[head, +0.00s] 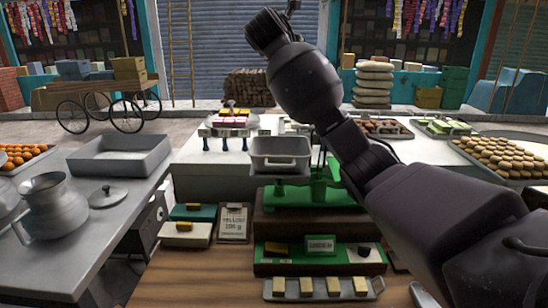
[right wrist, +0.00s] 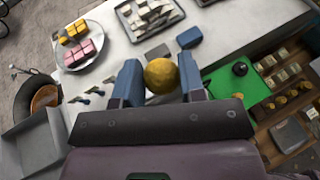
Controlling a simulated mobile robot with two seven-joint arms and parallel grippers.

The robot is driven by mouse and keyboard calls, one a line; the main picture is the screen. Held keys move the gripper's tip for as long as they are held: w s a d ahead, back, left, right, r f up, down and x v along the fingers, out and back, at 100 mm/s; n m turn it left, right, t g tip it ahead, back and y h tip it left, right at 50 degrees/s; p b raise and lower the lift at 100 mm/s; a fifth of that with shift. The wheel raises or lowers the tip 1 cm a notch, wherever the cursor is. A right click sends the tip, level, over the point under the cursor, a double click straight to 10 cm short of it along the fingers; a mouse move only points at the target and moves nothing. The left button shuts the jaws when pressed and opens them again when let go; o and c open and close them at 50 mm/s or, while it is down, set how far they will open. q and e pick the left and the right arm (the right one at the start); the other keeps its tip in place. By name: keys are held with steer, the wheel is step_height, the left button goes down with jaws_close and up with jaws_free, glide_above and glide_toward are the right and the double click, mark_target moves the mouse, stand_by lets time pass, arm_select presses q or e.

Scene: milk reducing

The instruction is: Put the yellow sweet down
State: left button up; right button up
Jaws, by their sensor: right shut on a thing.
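The yellow sweet (right wrist: 161,75), a round ball, sits between the two blue-grey fingers of my right gripper (right wrist: 160,80) in the right wrist view. The fingers are shut on it from both sides, and it is held above the white counter. In the head view my right arm reaches up and forward, with the gripper (head: 266,28) high at top centre; the sweet cannot be made out there. A plate (head: 231,125) of pink and yellow sweets stands on the counter; this plate also shows at upper left in the right wrist view (right wrist: 82,59). My left gripper is not in view.
A green scale (head: 300,194) with a grey pan (head: 280,155) stands at centre. A tray of round biscuits (head: 505,157) is at right.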

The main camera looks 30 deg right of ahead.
steer(key=shift+s+a+f, duration=0.1)
steer(key=shift+f, duration=0.2)
steer(key=f+p, duration=0.1)
steer(key=f, duration=1.8)
steer(key=shift+s+p, duration=0.2)
steer(key=shift+p, duration=0.2)
steer(key=shift+f, duration=0.6)
steer(key=o, duration=0.9)
steer(key=shift+r+t, duration=0.3)
steer(key=shift+r, duration=0.25)
steer(key=b+v, duration=0.1)
steer(key=v, duration=1.1)
steer(key=shift+r+b, duration=0.15)
steer(key=shift+b, duration=0.15)
